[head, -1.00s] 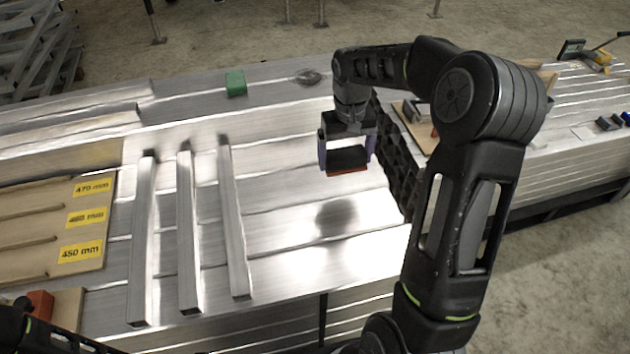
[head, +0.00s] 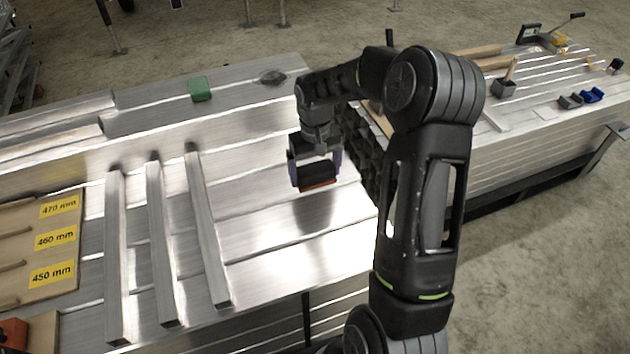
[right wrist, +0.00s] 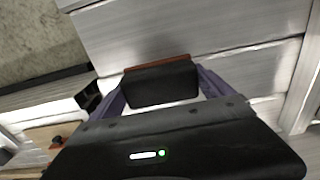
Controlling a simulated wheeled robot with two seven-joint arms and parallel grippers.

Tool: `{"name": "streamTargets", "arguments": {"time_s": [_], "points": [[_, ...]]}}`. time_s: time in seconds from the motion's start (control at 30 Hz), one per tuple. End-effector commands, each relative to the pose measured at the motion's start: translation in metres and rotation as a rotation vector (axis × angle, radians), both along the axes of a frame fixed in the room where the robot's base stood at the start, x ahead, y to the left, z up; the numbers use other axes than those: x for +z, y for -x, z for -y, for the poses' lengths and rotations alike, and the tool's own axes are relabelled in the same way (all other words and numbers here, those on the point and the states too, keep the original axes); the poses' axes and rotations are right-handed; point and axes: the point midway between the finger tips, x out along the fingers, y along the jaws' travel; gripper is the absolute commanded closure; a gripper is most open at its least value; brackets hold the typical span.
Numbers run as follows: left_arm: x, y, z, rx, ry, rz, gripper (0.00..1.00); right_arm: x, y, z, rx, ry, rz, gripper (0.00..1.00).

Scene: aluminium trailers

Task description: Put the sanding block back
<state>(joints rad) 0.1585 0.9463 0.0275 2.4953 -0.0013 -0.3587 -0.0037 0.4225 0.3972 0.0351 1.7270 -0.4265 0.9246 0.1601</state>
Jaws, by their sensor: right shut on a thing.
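The sanding block (head: 318,177) is black on top with a red-orange underside. My right gripper (head: 316,172) is shut on it and holds it above the aluminium surface, with a shadow below. In the right wrist view the block (right wrist: 160,84) sits between the two purple fingers of the right gripper (right wrist: 158,88), its orange edge on the far side. My left gripper is not in the head view.
Several aluminium bars (head: 207,230) lie left of the held block. A board with yellow length labels (head: 54,238) is at far left. A green block (head: 200,88) lies at the back. Blue and dark small items (head: 592,96) and a wooden-handled brush (head: 504,86) are on the right surface.

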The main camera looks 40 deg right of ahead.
Motion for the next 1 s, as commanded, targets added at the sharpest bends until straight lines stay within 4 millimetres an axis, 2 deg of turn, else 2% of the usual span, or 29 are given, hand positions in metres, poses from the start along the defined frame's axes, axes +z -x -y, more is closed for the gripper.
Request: {"name": "streamTargets", "arguments": {"time_s": [0.17,0.4,0.8,0.83,0.93,1.0], "points": [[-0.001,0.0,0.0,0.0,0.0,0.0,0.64,-0.006,0.0,0.0,0.0,0.0,-0.001,0.53],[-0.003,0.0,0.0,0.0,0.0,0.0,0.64,-0.036,0.0,0.0,0.001,-0.001,-0.002,0.53],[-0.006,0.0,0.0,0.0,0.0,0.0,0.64,-0.041,0.0,0.0,0.001,0.0,0.001,0.53],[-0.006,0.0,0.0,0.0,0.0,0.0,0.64,-0.041,0.0,0.0,0.001,0.0,0.0,0.08],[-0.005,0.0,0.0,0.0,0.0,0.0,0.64,-0.04,0.0,0.0,0.001,0.0,0.0,0.0],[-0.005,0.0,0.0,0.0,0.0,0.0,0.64,-0.04,0.0,0.0,0.001,0.0,0.0,0.0]]}}
